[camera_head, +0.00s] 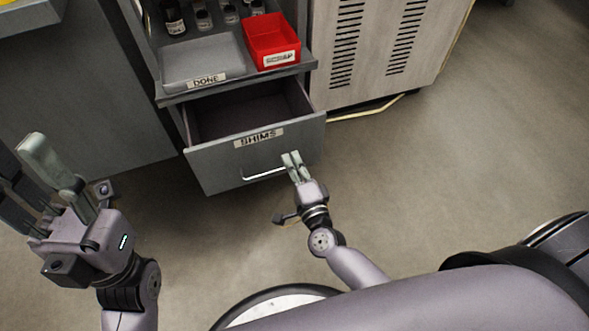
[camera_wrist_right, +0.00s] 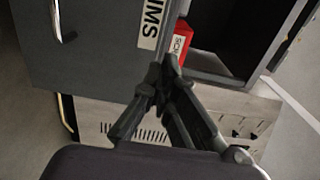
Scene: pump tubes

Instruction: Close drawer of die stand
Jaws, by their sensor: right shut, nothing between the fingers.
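The drawer (camera_head: 222,163) of the grey die stand (camera_head: 171,98) is pulled out, with its inside showing empty and dark. Its front has a "SHIMS" label and a metal handle (camera_head: 264,176). My right gripper (camera_head: 292,158) is shut and empty, its fingertips at the drawer front just right of the handle; whether they touch it I cannot tell. In the right wrist view the shut fingers (camera_wrist_right: 168,66) show before the drawer front (camera_wrist_right: 95,60), with the handle at the left. My left gripper (camera_head: 30,165) is at the lower left, away from the drawer, its fingers apart.
A grey "DONE" tray (camera_head: 203,62) and a red bin (camera_head: 272,42) sit on the stand above the drawer, with small bottles behind. A vented cabinet (camera_head: 385,45) stands at the right, with a pale cable on the floor. The floor right of the drawer is clear.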

